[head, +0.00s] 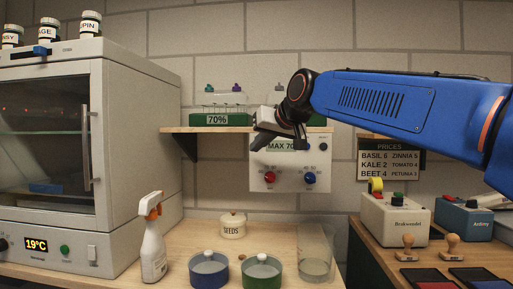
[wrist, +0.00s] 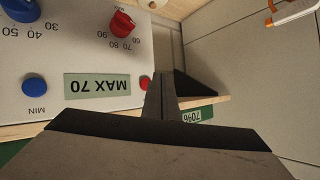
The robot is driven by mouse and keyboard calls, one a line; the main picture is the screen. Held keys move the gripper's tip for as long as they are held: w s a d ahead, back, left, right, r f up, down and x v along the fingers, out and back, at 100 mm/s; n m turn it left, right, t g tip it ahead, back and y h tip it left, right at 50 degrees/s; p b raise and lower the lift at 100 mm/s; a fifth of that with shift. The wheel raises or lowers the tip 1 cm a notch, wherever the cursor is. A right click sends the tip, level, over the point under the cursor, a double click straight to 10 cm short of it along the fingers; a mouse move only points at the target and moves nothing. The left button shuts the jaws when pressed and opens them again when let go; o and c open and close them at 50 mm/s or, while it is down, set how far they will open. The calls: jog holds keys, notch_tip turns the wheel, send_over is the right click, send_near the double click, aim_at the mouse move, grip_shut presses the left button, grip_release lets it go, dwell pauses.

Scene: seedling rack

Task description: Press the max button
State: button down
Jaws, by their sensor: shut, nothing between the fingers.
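The white control panel (head: 290,186) hangs on the wall under the shelf. Its display (wrist: 97,86) reads MAX 70, upside down in the wrist view. A small red button (wrist: 145,83) sits beside the display, and a blue button marked MIN (wrist: 35,87) sits on its other side. A red knob (wrist: 122,24) and a blue knob (head: 309,178) are also on the panel. My gripper (wrist: 161,78) is shut and empty, with its tips close beside the red button in the picture; contact cannot be told. In the head view my gripper (head: 264,140) hides the red button.
A shelf (head: 205,129) above the panel holds a green tray marked 70% (head: 232,119). Below, the bench has a spray bottle (head: 153,245), a seeds pot (head: 232,225), two bowls and a clear cup. A glass-door cabinet (head: 145,150) stands left.

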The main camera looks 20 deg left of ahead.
jog(key=s, duration=0.2)
jog(key=s+d, duration=0.1)
jog(key=s, duration=0.1)
jog(key=shift+s, duration=0.15)
dwell(0.8)
